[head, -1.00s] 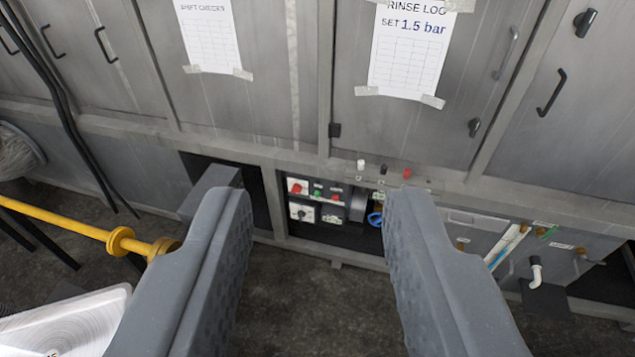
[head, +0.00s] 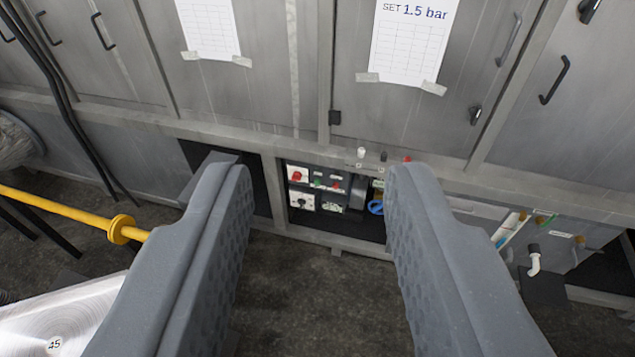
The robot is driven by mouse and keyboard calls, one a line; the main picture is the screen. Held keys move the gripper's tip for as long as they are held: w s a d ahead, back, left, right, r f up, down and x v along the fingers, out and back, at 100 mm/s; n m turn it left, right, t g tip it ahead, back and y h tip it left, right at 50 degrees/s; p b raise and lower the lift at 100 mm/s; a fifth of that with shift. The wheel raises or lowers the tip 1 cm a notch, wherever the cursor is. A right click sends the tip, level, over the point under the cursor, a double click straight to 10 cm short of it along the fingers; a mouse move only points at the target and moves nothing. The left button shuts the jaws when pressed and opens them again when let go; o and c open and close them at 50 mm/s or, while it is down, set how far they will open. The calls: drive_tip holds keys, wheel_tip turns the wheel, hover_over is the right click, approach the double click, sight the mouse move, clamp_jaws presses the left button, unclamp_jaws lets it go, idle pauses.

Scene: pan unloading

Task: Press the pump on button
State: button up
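The control panel (head: 315,189) sits in a low recess of the grey cabinet, between my gripper's fingers in the picture and well beyond them. It carries a small green button (head: 318,182), a red button (head: 335,187), a red switch (head: 297,176) on a white plate, and a black knob (head: 301,202) on another white plate. Its labels are too small to read, so I cannot tell for sure which is the pump on button. My gripper (head: 315,180) is open and empty, its two grey textured fingers wide apart, touching nothing.
A blue valve wheel (head: 376,207) sits right of the panel. White, black and red knobs (head: 407,159) line the ledge above. A yellow pipe (head: 70,213) and pale round-cornered object (head: 60,318) lie at left; a white pipe (head: 534,263) is at right. The floor between is clear.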

idle(0.3)
clamp_jaws()
idle(1.6)
